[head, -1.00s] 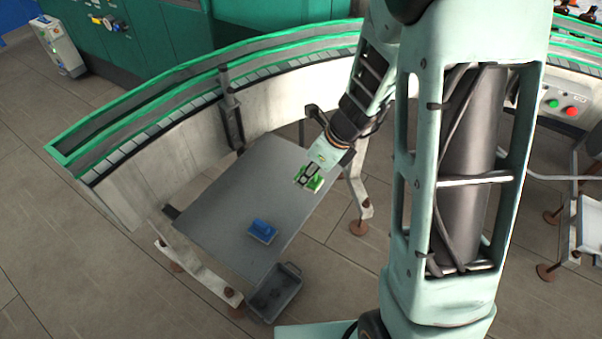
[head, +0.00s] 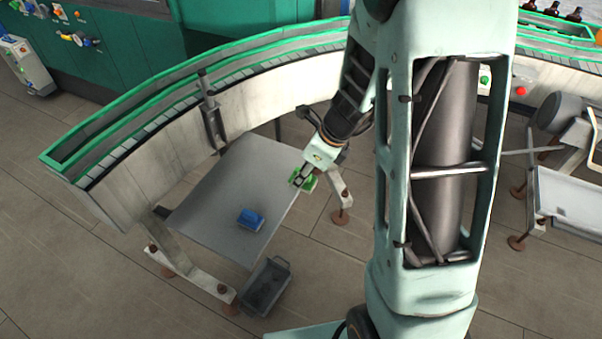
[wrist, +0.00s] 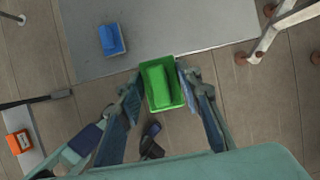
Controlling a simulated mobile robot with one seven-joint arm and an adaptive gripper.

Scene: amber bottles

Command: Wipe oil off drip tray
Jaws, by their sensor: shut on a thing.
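The drip tray appears to be the flat grey panel (head: 215,205) under the curved conveyor; it also shows in the wrist view (wrist: 180,25). I cannot make out oil on it. My gripper (head: 302,179) is at the panel's right edge in the head view. In the wrist view my gripper (wrist: 160,88) is shut on a green block (wrist: 159,86) with a darker green rim, one finger on each side. The block overlaps the panel's edge; whether it touches the panel I cannot tell. A blue block (head: 251,219) lies on the panel, also in the wrist view (wrist: 111,40).
A grey open bin (head: 265,286) stands on the floor by the panel's near corner. The conveyor (head: 150,150) curves behind the panel. A conveyor leg (head: 341,195) stands right of my gripper. A white-topped stand (head: 570,200) is at the right.

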